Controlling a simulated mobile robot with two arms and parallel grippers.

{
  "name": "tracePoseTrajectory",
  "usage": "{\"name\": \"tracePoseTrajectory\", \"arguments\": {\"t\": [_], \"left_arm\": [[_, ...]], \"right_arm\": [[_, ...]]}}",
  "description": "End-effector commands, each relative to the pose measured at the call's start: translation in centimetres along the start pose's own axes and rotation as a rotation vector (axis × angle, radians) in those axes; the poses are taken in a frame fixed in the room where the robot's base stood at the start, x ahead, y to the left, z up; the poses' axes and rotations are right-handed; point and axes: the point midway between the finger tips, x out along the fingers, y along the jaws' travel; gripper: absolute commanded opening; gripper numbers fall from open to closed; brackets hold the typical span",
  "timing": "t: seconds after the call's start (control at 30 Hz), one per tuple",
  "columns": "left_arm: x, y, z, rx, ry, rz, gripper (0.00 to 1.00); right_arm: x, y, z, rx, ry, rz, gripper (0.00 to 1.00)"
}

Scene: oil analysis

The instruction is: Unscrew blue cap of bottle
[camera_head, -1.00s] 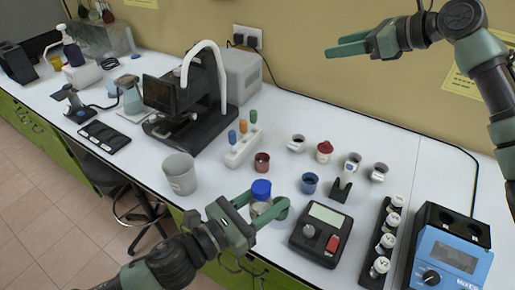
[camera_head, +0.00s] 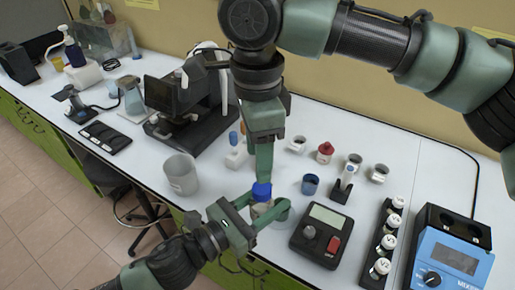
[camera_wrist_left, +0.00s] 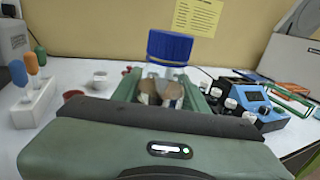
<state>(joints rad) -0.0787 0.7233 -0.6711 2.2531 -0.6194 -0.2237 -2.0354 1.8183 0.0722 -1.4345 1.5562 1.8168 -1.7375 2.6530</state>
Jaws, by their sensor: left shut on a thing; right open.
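The blue cap (camera_head: 262,191) sits on top of a pale bottle (camera_head: 260,208) near the table's front edge. My left gripper (camera_head: 270,210) is shut on the bottle, with a finger on either side of it, below the cap. In the left wrist view the blue cap (camera_wrist_left: 168,48) stands upright beyond the gripper, and the bottle body is partly hidden. My right gripper (camera_head: 264,168) is open and points down just above the cap. It does not show in the left wrist view, so contact with the cap cannot be told.
A row of white-capped vials (camera_head: 389,242) and a blue mixer (camera_head: 450,255) are further right. My right arm hides part of the back.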

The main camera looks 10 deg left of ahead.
Motion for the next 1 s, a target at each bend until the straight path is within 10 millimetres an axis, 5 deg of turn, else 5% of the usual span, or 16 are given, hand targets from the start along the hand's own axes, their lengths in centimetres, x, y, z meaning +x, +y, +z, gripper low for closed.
{"name": "tracePoseTrajectory", "arguments": {"t": [0.5, 0.87, 1.0], "left_arm": [[0.0, 0.0, 0.1, 0.0, -0.002, 0.0, 0.0], [0.0, 0.0, 0.1, 0.0, -0.002, 0.0, 0.0], [0.0, 0.0, 0.1, 0.0, -0.002, -0.001, 0.0]], "right_arm": [[6.9, 0.0, 0.0, 0.001, -0.001, 0.002, 0.51], [7.5, 0.0, 0.0, 0.001, -0.003, 0.0, 0.51], [7.5, 0.0, 0.0, 0.001, -0.003, -0.001, 0.18]]}}
